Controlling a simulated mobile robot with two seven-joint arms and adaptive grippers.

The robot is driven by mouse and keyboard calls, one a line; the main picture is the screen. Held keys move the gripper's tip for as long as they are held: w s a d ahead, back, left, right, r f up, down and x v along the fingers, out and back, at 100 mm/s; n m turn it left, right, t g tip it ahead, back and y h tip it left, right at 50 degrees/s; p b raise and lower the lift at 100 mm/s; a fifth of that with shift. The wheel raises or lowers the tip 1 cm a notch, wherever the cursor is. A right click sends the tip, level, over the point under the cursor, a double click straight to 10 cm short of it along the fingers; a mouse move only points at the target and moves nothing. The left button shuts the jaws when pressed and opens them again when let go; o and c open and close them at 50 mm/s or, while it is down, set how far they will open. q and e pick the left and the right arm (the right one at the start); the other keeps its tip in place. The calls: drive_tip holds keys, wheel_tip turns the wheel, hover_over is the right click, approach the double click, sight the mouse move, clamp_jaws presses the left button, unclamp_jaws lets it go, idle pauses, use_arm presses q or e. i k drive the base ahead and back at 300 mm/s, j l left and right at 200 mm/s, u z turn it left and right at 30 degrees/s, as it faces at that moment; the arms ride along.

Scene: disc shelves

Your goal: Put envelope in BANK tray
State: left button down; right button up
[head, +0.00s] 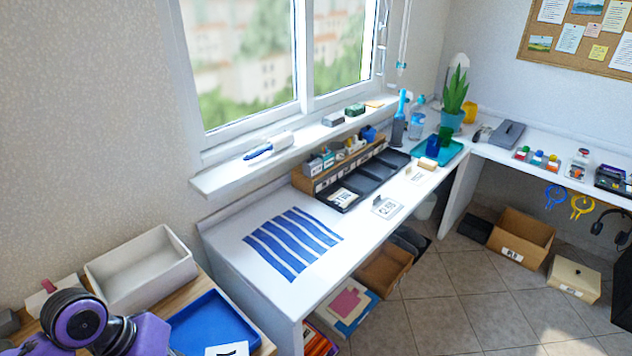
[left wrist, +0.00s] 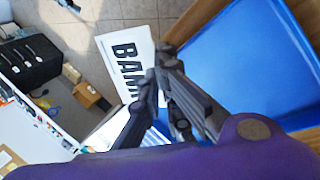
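The blue tray (head: 214,322) lies on the wooden surface at the lower left. It also shows in the left wrist view (left wrist: 225,55), and its visible part is empty. A white card (left wrist: 125,65) reading BANK stands by the tray's edge; only its top (head: 228,349) shows in the head view. My left gripper (left wrist: 157,66) is beside the card and tray, its fingertips close together with nothing visible between them. In the head view only my purple left arm shows. I cannot identify an envelope for certain; a white printed piece (head: 343,197) lies in the dark desk organiser.
A white bin (head: 143,268) stands behind the blue tray. The white desk (head: 240,222) holds a blue-striped mat (head: 292,243), the dark organiser (head: 375,182) and a small sign (head: 387,207). Cardboard boxes (head: 520,238) are on the tiled floor, which has free room.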

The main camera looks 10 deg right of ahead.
sight(417, 176)
drive_tip(key=i+l+u, duration=0.1)
drive_tip(key=u, duration=0.3)
drive_tip(key=l+u, duration=0.35)
drive_tip(key=i+l, duration=0.15)
drive_tip(key=l, duration=0.5)
drive_tip(key=i+l, duration=0.15)
drive_tip(key=l, duration=0.5)
drive_tip(key=i+l, duration=0.15)
drive_tip(key=l, duration=0.5)
drive_tip(key=i+l, duration=0.15)
drive_tip(key=l, duration=0.5)
drive_tip(key=i+l, duration=0.15)
drive_tip(key=l, duration=0.5)
drive_tip(key=i+l, duration=0.15)
drive_tip(key=l, duration=0.5)
drive_tip(key=i+l, duration=0.15)
drive_tip(key=l, duration=0.5)
drive_tip(key=i+l, duration=0.15)
drive_tip(key=l, duration=0.5)
